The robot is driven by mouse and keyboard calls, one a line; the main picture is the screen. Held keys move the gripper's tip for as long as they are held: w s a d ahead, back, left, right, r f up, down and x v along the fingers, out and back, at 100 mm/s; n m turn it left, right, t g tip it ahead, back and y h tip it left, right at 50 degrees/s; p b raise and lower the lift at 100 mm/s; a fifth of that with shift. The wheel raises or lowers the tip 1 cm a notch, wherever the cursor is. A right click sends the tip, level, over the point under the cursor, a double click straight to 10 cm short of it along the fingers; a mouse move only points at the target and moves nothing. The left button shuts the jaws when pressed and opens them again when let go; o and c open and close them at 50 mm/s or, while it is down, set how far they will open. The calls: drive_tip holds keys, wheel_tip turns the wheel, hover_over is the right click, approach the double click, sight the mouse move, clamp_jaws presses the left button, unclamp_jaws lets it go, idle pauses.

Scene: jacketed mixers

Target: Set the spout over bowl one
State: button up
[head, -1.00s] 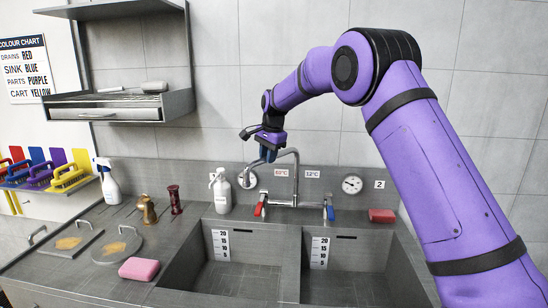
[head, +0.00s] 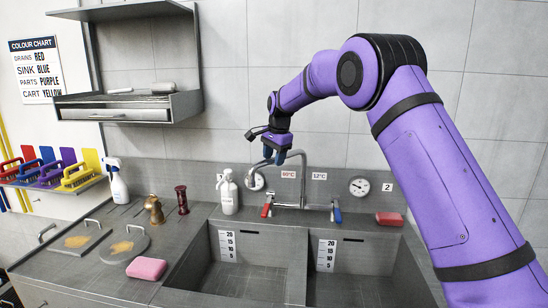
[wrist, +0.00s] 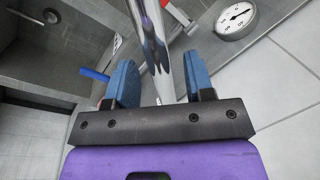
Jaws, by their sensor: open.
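The chrome spout (head: 303,172) rises from the tap behind the sink and bends over to the left, its upper part near my gripper. My gripper (head: 275,159) has blue fingers at the spout's upper part. In the wrist view the chrome spout (wrist: 154,42) runs between the two spread fingers (wrist: 160,84), with a gap beside it. Whether a finger touches it I cannot tell. Bowl one (head: 207,278) is the left sink basin, its "1" plate partly hidden by a white bottle. The spout's outlet is hard to make out near the left gauge.
The right basin (head: 349,288) lies under the "2" plate (head: 387,187). Red (head: 267,210) and blue (head: 337,212) tap levers flank the spout. The white pump bottle (head: 229,193) stands left of it. A red block (head: 389,219) and a pink sponge (head: 146,268) lie on the counter.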

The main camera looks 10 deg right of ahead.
wheel_tip(320, 180, up, 11)
drive_tip(key=s+d, duration=0.1)
drive_tip(key=shift+s+f, duration=0.2)
drive_tip(key=shift+s, duration=0.15)
drive_tip(key=shift+d, duration=0.1)
drive_tip(key=s+d+r+n+t, duration=0.1)
drive_tip(key=s+d+r+n, duration=0.3)
drive_tip(key=s, duration=0.8)
drive_tip(key=s+d+r+n+t, duration=0.1)
drive_tip(key=s+d+r, duration=0.5)
drive_tip(key=s, duration=0.7)
drive_tip(key=s+d+f+n, duration=0.1)
drive_tip(key=s+f+n, duration=0.1)
drive_tip(key=s, duration=0.7)
drive_tip(key=s+d+f+n+t, duration=0.1)
drive_tip(key=s+f+n, duration=0.1)
drive_tip(key=s+f, duration=0.3)
drive_tip(key=s+d+f+n+h, duration=0.1)
drive_tip(key=s+d+f+n, duration=0.1)
drive_tip(key=s, duration=1.1)
drive_tip(key=shift+s+f, duration=0.2)
drive_tip(key=shift+f, duration=0.6)
